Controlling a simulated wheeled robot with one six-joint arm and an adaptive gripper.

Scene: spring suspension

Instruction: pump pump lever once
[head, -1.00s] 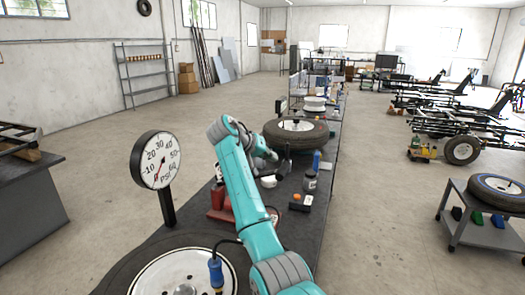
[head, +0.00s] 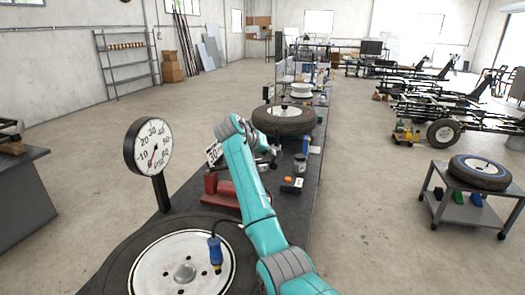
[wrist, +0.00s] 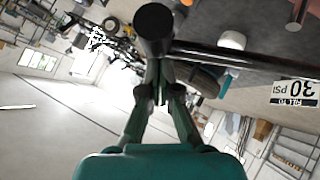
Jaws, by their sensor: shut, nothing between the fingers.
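The red pump (head: 222,190) stands on the dark bench, partly hidden behind my teal arm. In the wrist view a dark lever bar (wrist: 245,60) runs across the upper right, with a thick black round end (wrist: 153,28) close to the camera. I take this to be the pump lever. My gripper (wrist: 161,88) is shut with nothing between its fingers. Its fingertips lie just below the black end in the picture; whether they touch it I cannot tell. In the head view my gripper (head: 268,150) is small and dark above the bench, beyond the pump.
A round pressure gauge (head: 150,147) stands left of the pump, its needle low. A "30 PSI" sign (head: 212,153) is behind the pump. A wheel (head: 165,262) with a blue-handled hose end (head: 215,250) lies in front. A tyre (head: 285,119) and small items crowd the bench beyond.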

